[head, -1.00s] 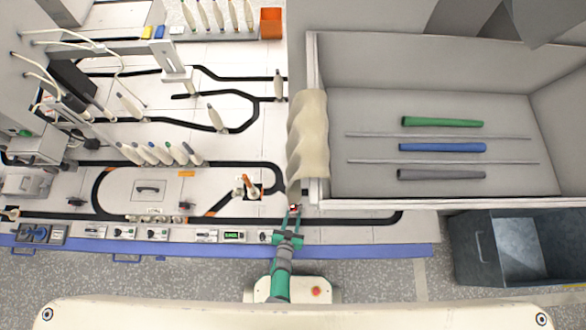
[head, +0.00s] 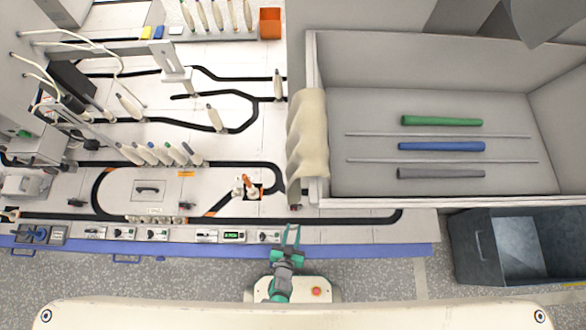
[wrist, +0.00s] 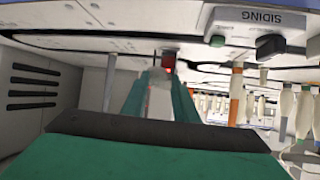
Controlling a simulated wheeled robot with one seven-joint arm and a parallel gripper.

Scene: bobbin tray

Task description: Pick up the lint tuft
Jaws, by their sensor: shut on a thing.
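My gripper (head: 291,230) is over the front edge of the track table, pointing away from my body. In the wrist view its two green fingers (wrist: 160,80) stand close on either side of a small pale, greyish-white tuft (wrist: 160,100), which I take to be the lint tuft. The gripper is shut on it. In the head view the tuft is too small to make out between the fingers. A small dark part with a red light (wrist: 169,62) lies beyond the fingertips; it also shows at the table's front in the head view (head: 295,207).
A cream curtain (head: 307,135) hangs at the left side of a large grey bin (head: 316,60) with several rods inside. Upright bobbins (head: 160,152) stand on the track table at left. A control strip (head: 150,233) runs along its front edge. A dark open box (head: 480,255) stands at right.

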